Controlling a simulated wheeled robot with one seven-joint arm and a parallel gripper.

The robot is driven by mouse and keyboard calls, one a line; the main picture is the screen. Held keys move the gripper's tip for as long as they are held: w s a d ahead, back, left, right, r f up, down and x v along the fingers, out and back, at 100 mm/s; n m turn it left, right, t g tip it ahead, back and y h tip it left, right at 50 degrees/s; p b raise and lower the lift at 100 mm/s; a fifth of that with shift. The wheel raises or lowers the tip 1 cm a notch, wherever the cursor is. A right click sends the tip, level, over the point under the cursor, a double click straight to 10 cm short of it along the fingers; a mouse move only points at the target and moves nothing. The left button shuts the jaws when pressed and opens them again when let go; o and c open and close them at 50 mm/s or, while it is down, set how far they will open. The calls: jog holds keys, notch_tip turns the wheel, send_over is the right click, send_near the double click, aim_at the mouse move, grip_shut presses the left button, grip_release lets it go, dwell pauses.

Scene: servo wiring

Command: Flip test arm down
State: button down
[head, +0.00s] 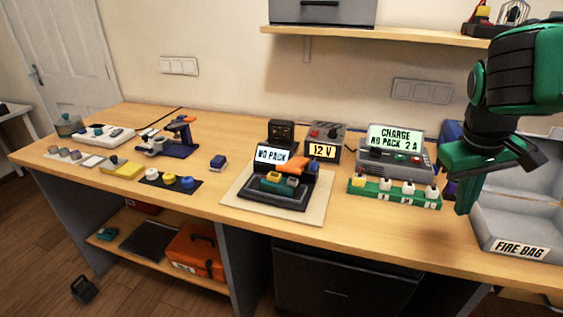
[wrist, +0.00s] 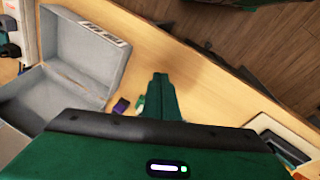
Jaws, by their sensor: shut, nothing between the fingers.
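The tester (head: 275,198) is a black unit with a small screen reading "NO PACK", in the middle of the bench in the head view. An orange piece (head: 299,164), which looks like its test arm, stands at its right rear; I cannot tell its exact angle. Teal and yellow parts sit low in the tester in front of it. My green gripper (head: 466,203) points down at the right, well apart from the tester, its fingers together and empty. In the wrist view my gripper (wrist: 158,85) also shows shut; the tester is not identifiable there.
The grey open fire bag box (head: 515,248) stands right of my gripper. A green rack (head: 392,195) with several white-topped plugs and a charger reading "CHARGE NO PACK 2 A" (head: 397,140) lie between gripper and tester. A shelf (head: 390,36) hangs above. Bench front is clear.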

jog(key=w+a+r+n+t+h, duration=0.1)
jog(key=w+a+r+n, duration=0.2)
jog(key=w+a, duration=0.15)
jog(key=w+a+r+n+t, duration=0.1)
jog(key=w+a+r+n, duration=0.1)
jog(key=w+a, duration=0.3)
notch_tip(320, 180, up, 7)
jog(key=n+t+y, duration=0.1)
jog(key=n+t, duration=0.3)
jog(key=n, duration=0.5)
send_over(288, 168)
jog(key=s+a, duration=0.4)
jog(key=s, duration=0.5)
jog(key=x, duration=1.3)
jog(key=shift+d+f, duration=0.2)
jog(key=shift+d, duration=0.1)
